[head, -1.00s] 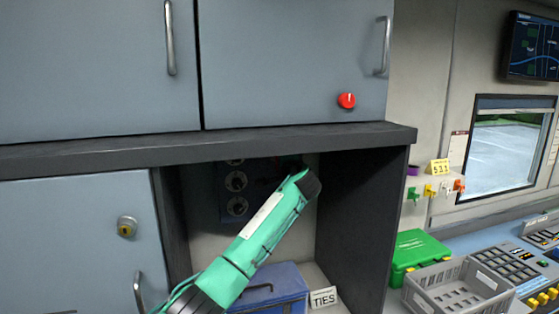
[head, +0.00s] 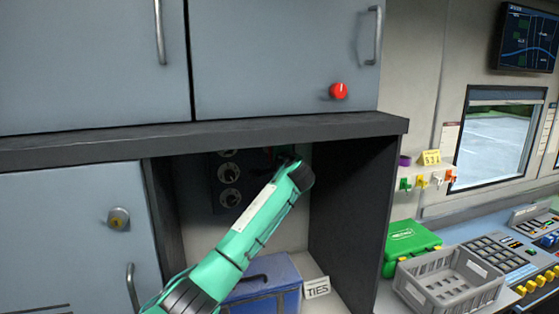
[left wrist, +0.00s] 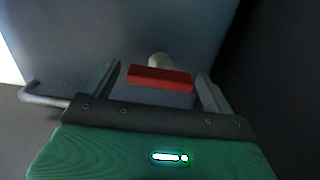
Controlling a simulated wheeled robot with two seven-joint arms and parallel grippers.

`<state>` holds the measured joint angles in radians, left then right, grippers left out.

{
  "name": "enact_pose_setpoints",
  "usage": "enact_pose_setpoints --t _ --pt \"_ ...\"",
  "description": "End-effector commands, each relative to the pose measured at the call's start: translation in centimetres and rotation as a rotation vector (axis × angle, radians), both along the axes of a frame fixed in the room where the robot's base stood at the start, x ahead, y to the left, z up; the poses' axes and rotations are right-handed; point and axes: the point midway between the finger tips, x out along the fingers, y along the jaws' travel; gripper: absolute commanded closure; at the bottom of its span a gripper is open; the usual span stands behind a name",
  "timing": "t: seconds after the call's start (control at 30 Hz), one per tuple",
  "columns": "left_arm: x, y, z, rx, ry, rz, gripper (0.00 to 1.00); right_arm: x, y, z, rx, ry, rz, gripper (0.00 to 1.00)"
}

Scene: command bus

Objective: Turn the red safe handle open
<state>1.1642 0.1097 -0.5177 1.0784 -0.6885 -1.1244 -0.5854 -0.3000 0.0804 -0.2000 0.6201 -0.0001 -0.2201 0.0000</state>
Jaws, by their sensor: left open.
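A red bar handle (left wrist: 160,77) shows in the left wrist view, lying nearly level in front of a pale round hub (left wrist: 158,60) on a grey-blue face. My left gripper (left wrist: 158,72) is open, with one finger on each side of the bar. Gaps show between fingers and bar, and I cannot see contact. In the head view my green left arm (head: 245,230) reaches into the open bay under the cabinets, and its end hides the fingers and most of what they face. My right gripper is out of view.
A dark shelf edge (head: 250,132) runs above the arm, and a dark side wall (head: 350,210) stands at its right. A red round knob (head: 338,91) is on the upper door. A blue box (head: 275,285) and a TIES card (head: 317,287) stand below.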

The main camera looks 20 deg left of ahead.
Motion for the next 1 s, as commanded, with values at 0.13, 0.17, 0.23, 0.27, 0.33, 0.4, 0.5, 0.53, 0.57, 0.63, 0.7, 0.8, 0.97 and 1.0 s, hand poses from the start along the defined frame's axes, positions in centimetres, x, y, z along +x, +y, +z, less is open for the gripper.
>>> enact_pose_setpoints --t 0.13,0.17,0.23,0.27,0.33,0.4,0.5,0.53,0.57,0.63,0.7,0.8,0.97,1.0 --pt "-1.6 -1.1 -0.5 -0.002 -0.001 -0.002 0.13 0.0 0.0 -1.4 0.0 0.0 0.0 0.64" --pt "-2.0 -1.4 -0.5 -0.002 -0.003 -0.003 0.13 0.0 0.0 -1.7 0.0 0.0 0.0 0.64" --pt "-3.1 -2.2 -0.6 -0.002 -0.003 -0.004 0.13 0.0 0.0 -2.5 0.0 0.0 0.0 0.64" --pt "-3.7 -2.6 -0.6 -0.002 -0.003 -0.003 0.13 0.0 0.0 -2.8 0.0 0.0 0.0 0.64" --pt "-4.9 -3.4 -0.7 -0.002 -0.002 -0.004 0.13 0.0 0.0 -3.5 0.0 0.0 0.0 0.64" --pt "-6.1 -4.3 -0.6 -0.003 -0.002 -0.004 0.13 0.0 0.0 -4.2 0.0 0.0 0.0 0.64" --pt "-7.9 -5.4 -0.6 -0.002 -0.003 -0.004 0.13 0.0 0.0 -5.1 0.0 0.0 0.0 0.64" --pt "-8.3 -5.7 -0.6 -0.002 -0.001 -0.003 0.13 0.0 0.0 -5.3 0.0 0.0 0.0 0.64" --pt "-8.8 -6.0 -0.5 -0.002 -0.001 -0.004 0.13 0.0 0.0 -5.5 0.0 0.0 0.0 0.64" --pt "-9.6 -6.6 -0.4 -0.001 0.0 -0.003 0.13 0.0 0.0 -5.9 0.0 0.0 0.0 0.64" --pt "-10.2 -7.0 -0.4 -0.001 0.001 -0.002 0.13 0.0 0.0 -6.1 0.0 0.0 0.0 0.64" --pt "-10.7 -7.3 -0.2 0.0 0.001 -0.001 0.13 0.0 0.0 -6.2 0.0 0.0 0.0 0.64" --pt "-11.0 -7.4 -0.1 0.001 0.002 0.0 0.13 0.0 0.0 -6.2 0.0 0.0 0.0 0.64" --pt "-10.9 -7.4 -0.1 0.001 0.002 0.0 0.13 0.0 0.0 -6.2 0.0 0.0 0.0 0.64"
